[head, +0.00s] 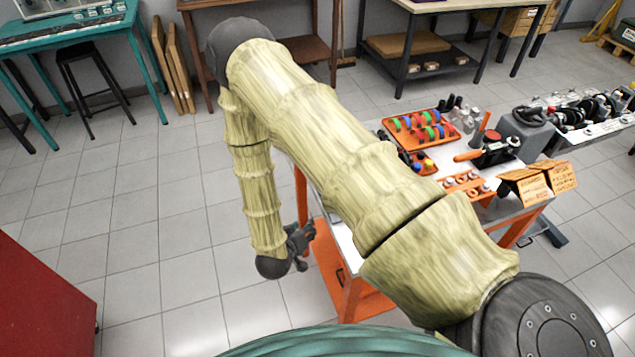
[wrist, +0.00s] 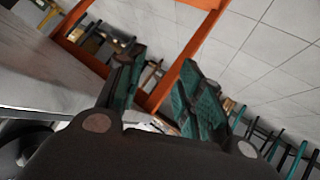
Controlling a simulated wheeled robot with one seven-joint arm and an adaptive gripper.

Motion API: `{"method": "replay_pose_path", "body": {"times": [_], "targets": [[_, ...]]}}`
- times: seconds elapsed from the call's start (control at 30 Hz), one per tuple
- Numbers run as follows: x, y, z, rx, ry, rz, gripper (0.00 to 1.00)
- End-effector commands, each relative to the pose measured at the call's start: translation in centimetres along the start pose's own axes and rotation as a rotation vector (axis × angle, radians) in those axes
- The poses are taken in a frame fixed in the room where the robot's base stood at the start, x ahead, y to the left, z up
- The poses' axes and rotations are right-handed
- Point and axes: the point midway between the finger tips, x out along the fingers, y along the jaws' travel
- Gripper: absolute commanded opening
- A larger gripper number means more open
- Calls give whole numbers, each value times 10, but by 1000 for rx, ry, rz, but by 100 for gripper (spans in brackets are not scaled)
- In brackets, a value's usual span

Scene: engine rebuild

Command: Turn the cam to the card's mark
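My gripper (head: 302,242) hangs at the left side of the workbench cart (head: 342,240), apart from the things on its top. In the wrist view my gripper (wrist: 158,78) has two teal-padded fingers spread apart, with nothing between them. Orange cards with dark writing (head: 540,183) stand at the right end of the cart; the writing is too small to read. An engine head with dark parts along it (head: 590,112) is at the far right. I cannot tell the cam or its mark at this size. My arm hides part of the cart top.
An orange tray of coloured rings (head: 420,128) sits at the cart's back, with an orange block of metal rings (head: 465,185) nearer. A dark-and-orange tool (head: 490,150) lies beside the cards. A red cabinet (head: 40,290) stands at left. The tiled floor (head: 170,220) between is clear.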

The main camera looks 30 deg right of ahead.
Motion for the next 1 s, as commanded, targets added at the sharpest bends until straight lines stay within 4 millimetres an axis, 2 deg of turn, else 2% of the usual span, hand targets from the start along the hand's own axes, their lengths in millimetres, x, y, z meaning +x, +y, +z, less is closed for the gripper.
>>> {"method": "replay_pose_path", "body": {"times": [0.03, 0.2, 0.4, 0.6, 0.7, 0.83, 1.0], "targets": [[1, -1, -21, 30, 44, 68, 37], [-8, 7, -74, 114, 148, 330, 37], [-44, 15, -116, 179, 177, 651, 37], [-86, 14, -135, 200, 129, 892, 37], [-100, 12, -140, 201, 104, 961, 37], [-108, 12, -142, 200, 86, 1001, 37], [-103, 24, -143, 198, 83, 1009, 37]]}}
